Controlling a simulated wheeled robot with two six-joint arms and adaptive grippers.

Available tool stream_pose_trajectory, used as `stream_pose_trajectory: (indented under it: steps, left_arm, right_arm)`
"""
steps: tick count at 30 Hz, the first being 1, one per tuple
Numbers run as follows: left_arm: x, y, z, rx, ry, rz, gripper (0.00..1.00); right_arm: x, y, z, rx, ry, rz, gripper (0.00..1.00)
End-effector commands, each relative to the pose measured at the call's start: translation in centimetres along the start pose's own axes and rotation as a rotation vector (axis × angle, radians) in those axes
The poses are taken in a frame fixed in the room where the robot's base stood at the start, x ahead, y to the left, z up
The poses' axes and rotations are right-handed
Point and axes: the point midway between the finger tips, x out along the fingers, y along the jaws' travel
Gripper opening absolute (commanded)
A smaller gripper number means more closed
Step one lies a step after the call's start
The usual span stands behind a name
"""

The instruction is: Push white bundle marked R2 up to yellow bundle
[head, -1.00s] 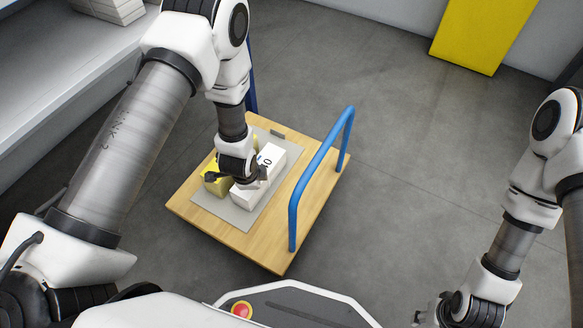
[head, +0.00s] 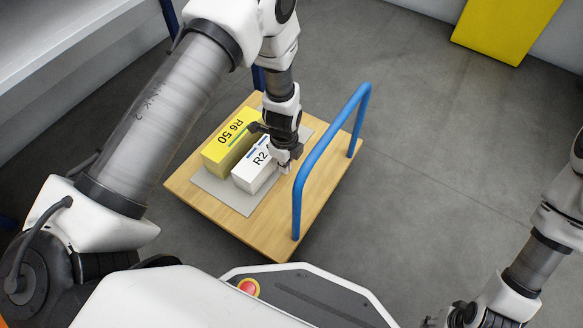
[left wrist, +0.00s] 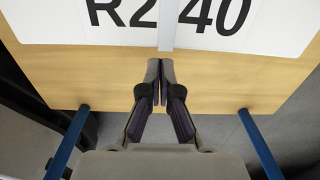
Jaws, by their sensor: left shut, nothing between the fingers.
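The white bundle (head: 250,180), marked R2, lies on a grey mat (head: 243,206) on the cart's wooden deck. The yellow bundle (head: 228,142), marked R6 50, lies alongside it to the left. My arm partly hides both, and I cannot tell whether they touch. In the left wrist view, the white bundle (left wrist: 60,22) reads R2 40 and has a pale strap across it. My left gripper (head: 287,165) is on the white bundle's right side, by the blue rail. Its fingertips (left wrist: 160,68) are together and empty, close to the bundle's edge. My right gripper (head: 442,322) is only partly visible at the bottom edge.
A blue rail (head: 299,195) rises along the right side of the wooden deck (head: 283,236). A pale bench (head: 75,45) stands at the upper left. A yellow panel (head: 505,30) is at the far right wall. The grey floor right of the cart is clear.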

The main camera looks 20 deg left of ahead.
Motion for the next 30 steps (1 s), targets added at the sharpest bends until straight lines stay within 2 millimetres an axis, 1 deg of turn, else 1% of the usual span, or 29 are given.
stream_pose_trajectory:
  steps: [1,3,6,14,17,21,24,30]
  left_arm:
    - [0.4,0.0,0.7,-0.002,0.001,0.001,0.00]
    - [0.3,0.1,1.4,-0.001,0.001,0.002,0.00]
    - [0.1,0.1,1.9,0.001,0.000,0.003,0.00]
    - [-0.1,0.1,1.9,0.001,0.000,0.004,0.00]
    - [-0.2,0.1,2.3,0.000,0.001,0.003,0.00]
    - [-0.5,0.1,4.5,-0.002,0.003,0.003,0.00]
    - [-0.3,0.1,5.6,-0.001,0.001,0.002,0.00]
    - [-0.1,0.1,5.8,0.001,0.000,0.002,0.00]
  right_arm:
    - [0.9,0.0,0.0,0.001,0.001,0.000,0.40]
    - [1.1,0.0,-0.1,0.002,0.002,0.000,0.40]
    - [1.2,0.0,-0.1,0.003,0.002,0.000,0.40]
    - [1.1,0.0,-0.1,0.003,0.002,0.000,0.40]
    - [0.8,0.0,-0.1,0.002,0.002,0.000,0.40]
    - [-0.3,0.0,0.0,0.001,0.001,0.000,0.40]
    - [-0.6,0.0,0.0,-0.001,0.000,0.000,0.40]
    - [-0.5,0.0,0.0,-0.001,-0.001,0.000,0.40]
